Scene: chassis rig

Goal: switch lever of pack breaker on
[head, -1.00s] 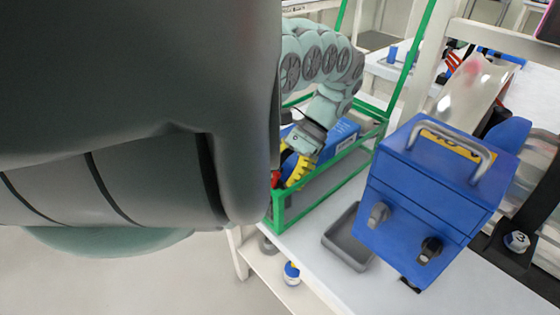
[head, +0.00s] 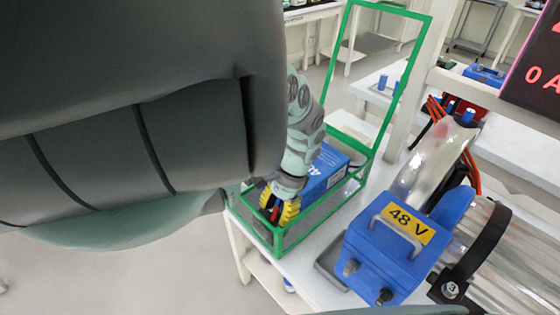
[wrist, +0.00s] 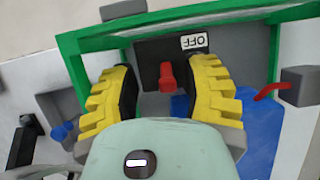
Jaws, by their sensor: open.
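The red lever (wrist: 167,78) of the breaker shows in the wrist view, between my two yellow fingers, with a gap on each side. Behind it is the dark breaker face (wrist: 150,50) with a white label reading OFF, seen upside down. My gripper (wrist: 165,95) is open around the lever. In the head view my gripper (head: 280,207) reaches down inside the green frame (head: 275,235), beside the blue pack (head: 325,170). The breaker is mostly hidden there by the gripper.
A blue box marked 48 V (head: 385,250) stands right of the frame on the white table. A grey tray (head: 328,275) lies between them. Clear cylinders with a black clamp are at the right. The green frame's bars rise close around my gripper.

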